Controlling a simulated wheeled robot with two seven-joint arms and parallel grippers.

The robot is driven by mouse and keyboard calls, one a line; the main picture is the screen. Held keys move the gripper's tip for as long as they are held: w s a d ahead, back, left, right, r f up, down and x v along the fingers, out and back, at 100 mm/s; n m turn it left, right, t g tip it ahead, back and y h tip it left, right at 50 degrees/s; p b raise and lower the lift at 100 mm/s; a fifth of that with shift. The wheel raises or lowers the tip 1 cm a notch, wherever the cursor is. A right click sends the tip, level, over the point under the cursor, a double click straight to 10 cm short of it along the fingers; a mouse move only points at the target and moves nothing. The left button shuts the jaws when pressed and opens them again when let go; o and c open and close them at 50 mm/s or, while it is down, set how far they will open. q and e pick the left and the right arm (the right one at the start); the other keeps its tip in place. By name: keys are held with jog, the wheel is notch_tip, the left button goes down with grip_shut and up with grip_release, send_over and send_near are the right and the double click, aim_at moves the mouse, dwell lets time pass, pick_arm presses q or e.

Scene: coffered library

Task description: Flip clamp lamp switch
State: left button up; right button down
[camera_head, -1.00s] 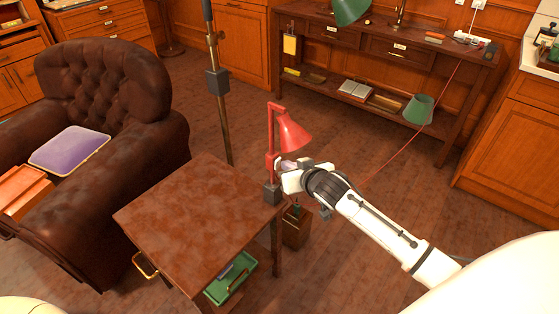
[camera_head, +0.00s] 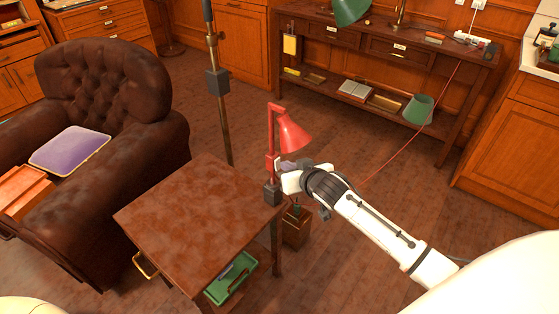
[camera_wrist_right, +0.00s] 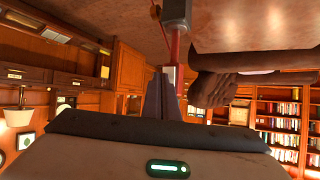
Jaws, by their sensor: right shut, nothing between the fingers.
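The red clamp lamp (camera_head: 292,133) is fixed at the far right corner of the small brown side table (camera_head: 195,212) by a dark clamp (camera_head: 272,193). Its cone shade tilts down to the right. My right gripper (camera_head: 284,168) is at the lamp's stem, just above the clamp and under the shade. It is shut with nothing held. In the right wrist view the fingers (camera_wrist_right: 161,97) point at the red stem (camera_wrist_right: 174,48), close to it; I cannot tell whether they touch. I cannot make out the switch. My left gripper is not in view.
A brown leather armchair (camera_head: 105,95) with a purple cushion stands left of the table. A floor-standing pole (camera_head: 218,85) rises behind the table. A green tray (camera_head: 232,277) sits under the tabletop, and a wooden bin (camera_head: 296,228) is on the floor beside it.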

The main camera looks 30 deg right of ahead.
jog(key=shift+s+d, duration=0.25)
jog(key=shift+s, duration=0.25)
jog(key=s+p, duration=0.1)
jog(key=s+d+p, duration=0.1)
jog(key=s, duration=0.1)
jog(key=s+d+p, duration=0.1)
jog(key=shift+s+f, duration=0.3)
dwell(0.4)
jog(key=s+a+f+n+g+y, duration=0.1)
jog(key=s+a+f+n, duration=0.1)
jog(key=s+a+f, duration=0.3)
jog(key=s+a+f+n+g+y, duration=0.1)
jog(key=s+a+f, duration=0.4)
jog(key=s+a, duration=0.9)
jog(key=s+g+y, duration=0.1)
jog(key=s, duration=0.6)
jog(key=shift+f+n+y, duration=0.2)
jog(key=shift+n+y, duration=0.1)
jog(key=shift+n, duration=0.1)
